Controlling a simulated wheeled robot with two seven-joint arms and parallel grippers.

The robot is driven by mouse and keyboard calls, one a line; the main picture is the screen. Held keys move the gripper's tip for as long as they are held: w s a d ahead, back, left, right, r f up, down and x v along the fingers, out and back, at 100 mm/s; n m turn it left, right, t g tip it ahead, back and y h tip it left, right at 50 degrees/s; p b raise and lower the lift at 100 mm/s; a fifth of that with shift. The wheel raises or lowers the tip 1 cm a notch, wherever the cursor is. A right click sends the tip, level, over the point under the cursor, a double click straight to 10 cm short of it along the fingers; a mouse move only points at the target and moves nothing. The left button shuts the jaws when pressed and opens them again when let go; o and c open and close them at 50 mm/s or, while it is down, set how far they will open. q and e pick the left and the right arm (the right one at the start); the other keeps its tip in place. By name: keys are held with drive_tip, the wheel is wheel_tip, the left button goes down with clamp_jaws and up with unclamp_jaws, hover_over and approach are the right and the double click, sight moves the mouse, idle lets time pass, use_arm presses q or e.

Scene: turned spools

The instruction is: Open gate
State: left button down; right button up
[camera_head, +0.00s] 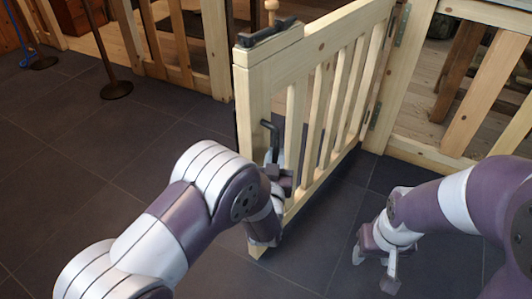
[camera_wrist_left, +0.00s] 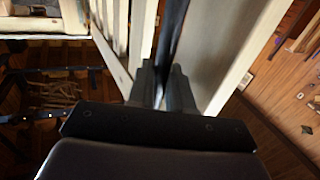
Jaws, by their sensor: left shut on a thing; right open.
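The pale wooden gate (camera_head: 335,85) stands swung out from the fence line, hinged at its far right side. Slats fill its frame, and a dark latch (camera_head: 268,33) sits on its top corner. A dark handle (camera_head: 269,128) is on the face of its free-end post. My left gripper (camera_head: 280,178) is at that post, just below the handle's upper end, and mostly hidden by my arm. In the left wrist view its fingers (camera_wrist_left: 168,88) are shut on the dark handle bar (camera_wrist_left: 171,40), beside the gate's wood. My right gripper (camera_head: 376,266) is open and empty, right of the gate.
Wooden fence panels (camera_head: 460,75) stand right of the gate, with hinges (camera_head: 401,25) on the post. More fence (camera_head: 215,50) stands at the left, beyond a gap. A dark post on a round base (camera_head: 117,90) stands at the upper left. Dark tiled floor is clear at the left.

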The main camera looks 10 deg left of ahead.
use_arm(q)
drive_tip(key=shift+d+r, duration=0.35)
drive_tip(key=shift+d, duration=0.15)
drive_tip(key=c, duration=1.4)
unclamp_jaws()
drive_tip(key=shift+c, duration=0.2)
drive_tip(key=shift+o, duration=1.4)
drive_tip(key=shift+w+d, duration=0.1)
drive_tip(key=s+p, duration=0.3)
drive_tip(key=s, duration=0.9)
drive_tip(key=shift+s+a+f, duration=0.25)
drive_tip(key=shift+s, duration=0.05)
